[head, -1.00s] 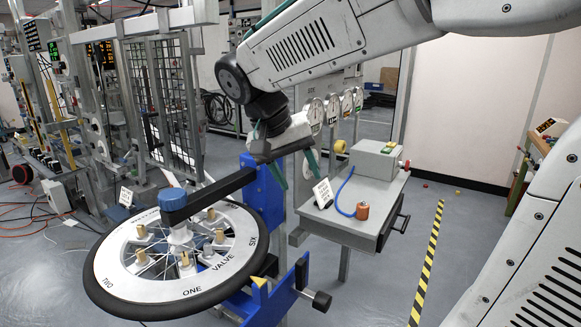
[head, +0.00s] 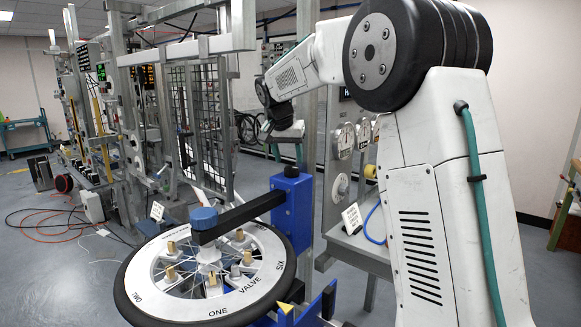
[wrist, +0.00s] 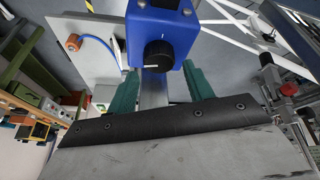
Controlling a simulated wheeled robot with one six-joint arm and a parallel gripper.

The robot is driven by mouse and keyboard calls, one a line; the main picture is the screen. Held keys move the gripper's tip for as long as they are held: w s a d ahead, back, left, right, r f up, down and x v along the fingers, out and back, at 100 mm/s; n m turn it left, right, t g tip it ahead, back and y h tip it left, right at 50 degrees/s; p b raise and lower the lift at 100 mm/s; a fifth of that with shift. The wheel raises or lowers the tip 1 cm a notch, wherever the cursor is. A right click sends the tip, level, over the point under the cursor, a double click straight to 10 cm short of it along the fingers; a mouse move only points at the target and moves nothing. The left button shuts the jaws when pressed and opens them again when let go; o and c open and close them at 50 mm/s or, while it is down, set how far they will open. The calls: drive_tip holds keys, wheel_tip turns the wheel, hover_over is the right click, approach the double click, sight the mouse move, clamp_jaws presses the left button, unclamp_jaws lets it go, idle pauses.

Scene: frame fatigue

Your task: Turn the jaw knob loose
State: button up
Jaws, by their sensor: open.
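A black round knob (wrist: 157,54) with a white mark sits on a blue block (wrist: 172,22) in the wrist view. My gripper (wrist: 160,76) is open, with one teal finger on each side below the knob and nothing held. I cannot tell how far the fingertips are from the knob. In the head view, my gripper (head: 300,152) is just above a blue post (head: 291,212) with a dark top. The post carries a black arm reaching over a spoked wheel (head: 212,310). Which knob is the jaw knob is not labelled.
A grey bench (head: 350,255) with a blue hose stands right of the post, partly behind my arm. An orange-brown item (wrist: 73,42) shows in the wrist view. Metal frames (head: 200,110) stand behind the wheel. Cables lie on the floor at left.

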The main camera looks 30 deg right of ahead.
sight(292, 167)
drive_tip(key=shift+x, duration=2.1)
drive_tip(key=c, duration=0.7)
drive_tip(key=shift+n, duration=0.3)
drive_tip(key=n, duration=0.2)
drive_tip(key=n+t+y, duration=0.1)
drive_tip(key=n, duration=0.1)
drive_tip(key=shift+s+d+n+y, duration=0.2)
drive_tip(key=shift+n+y, duration=0.1)
drive_tip(key=shift+n+t+y, duration=0.4)
drive_tip(key=shift+n+y, duration=0.3)
drive_tip(key=shift+n, duration=1.2)
